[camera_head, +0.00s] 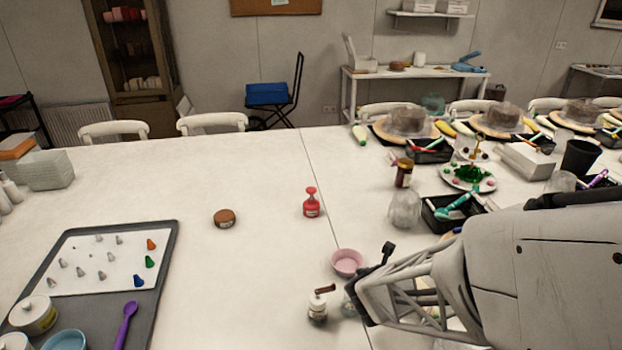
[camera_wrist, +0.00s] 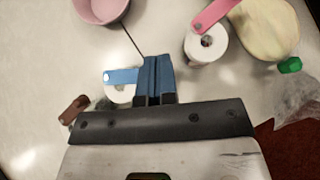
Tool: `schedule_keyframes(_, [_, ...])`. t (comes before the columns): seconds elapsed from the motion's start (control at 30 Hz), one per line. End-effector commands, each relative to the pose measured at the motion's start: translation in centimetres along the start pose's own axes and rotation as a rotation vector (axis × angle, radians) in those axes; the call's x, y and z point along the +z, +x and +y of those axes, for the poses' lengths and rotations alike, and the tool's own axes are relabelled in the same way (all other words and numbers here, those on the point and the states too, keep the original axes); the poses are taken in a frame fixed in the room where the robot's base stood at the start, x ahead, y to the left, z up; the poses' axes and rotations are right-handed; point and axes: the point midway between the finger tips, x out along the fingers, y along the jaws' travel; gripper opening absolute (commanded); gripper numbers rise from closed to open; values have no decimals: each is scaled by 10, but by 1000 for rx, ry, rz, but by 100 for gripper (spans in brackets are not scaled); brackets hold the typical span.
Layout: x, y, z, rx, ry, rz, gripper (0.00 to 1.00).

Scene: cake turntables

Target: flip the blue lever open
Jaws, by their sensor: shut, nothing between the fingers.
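The blue lever (camera_wrist: 122,76) shows in the wrist view as a flat strip across the white top of a small jar (camera_wrist: 122,93). Its right end meets the left side of my gripper (camera_wrist: 157,62) in the picture; I cannot tell whether they touch. My gripper's blue fingers are together with nothing between them. They hide part of the jar's right side. In the head view, the blue lever is not clear, as my arm's end covers much of that area.
A pink lever (camera_wrist: 215,14) sits on another white-topped jar (camera_wrist: 206,45) to the right. A jar with a brown lever (camera_head: 325,289) stands to the left. A pink bowl (camera_head: 347,262) is just behind. The table's middle is mostly clear around a red bottle (camera_head: 311,204).

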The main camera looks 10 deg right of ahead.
Motion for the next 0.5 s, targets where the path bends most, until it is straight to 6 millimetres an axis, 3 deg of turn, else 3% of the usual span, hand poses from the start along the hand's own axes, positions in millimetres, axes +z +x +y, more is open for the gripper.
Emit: schedule_keyframes(0.5, [-12,-13,0,1,1,0,0])
